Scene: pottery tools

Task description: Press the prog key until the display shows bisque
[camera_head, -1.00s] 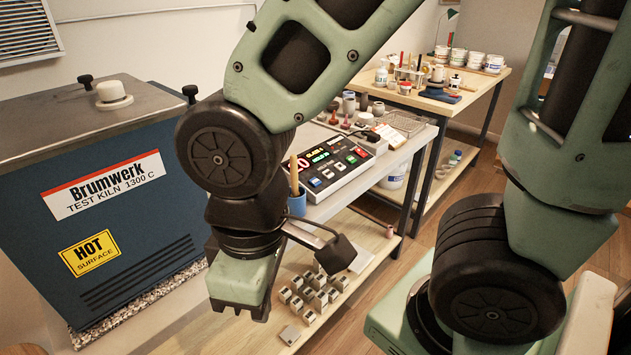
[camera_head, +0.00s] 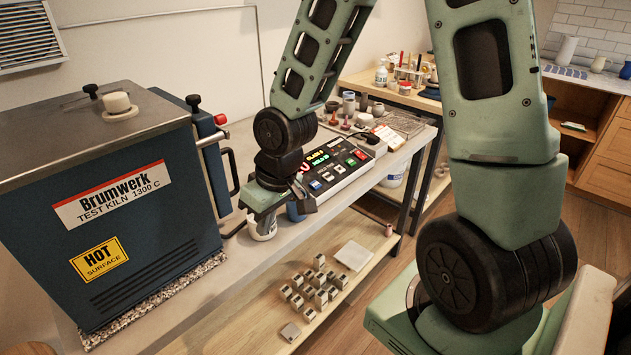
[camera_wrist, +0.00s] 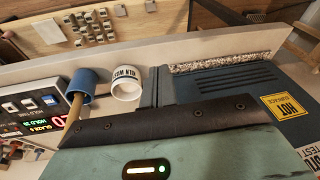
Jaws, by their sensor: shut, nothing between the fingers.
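The kiln controller (camera_head: 338,168) lies on the bench right of the kiln, with a lit display (camera_head: 319,158) and several coloured keys. In the wrist view its display (camera_wrist: 42,127) seems to read "GLAZE" above a "HOLD" line, with red digits partly cut off. I cannot read which key is prog. My gripper (camera_wrist: 157,84) is shut and empty. In the head view, my gripper hangs over the bench left of the controller, apart from the keys, and my wrist hides part of the controller's left end.
The blue kiln (camera_head: 120,200) stands left, close to my gripper. A blue cup (camera_wrist: 84,84) holding a wooden tool and a white kiln-wash pot (camera_wrist: 127,88) stand between controller and kiln. Small blocks (camera_head: 311,287) lie on the lower shelf. The bench front is clear.

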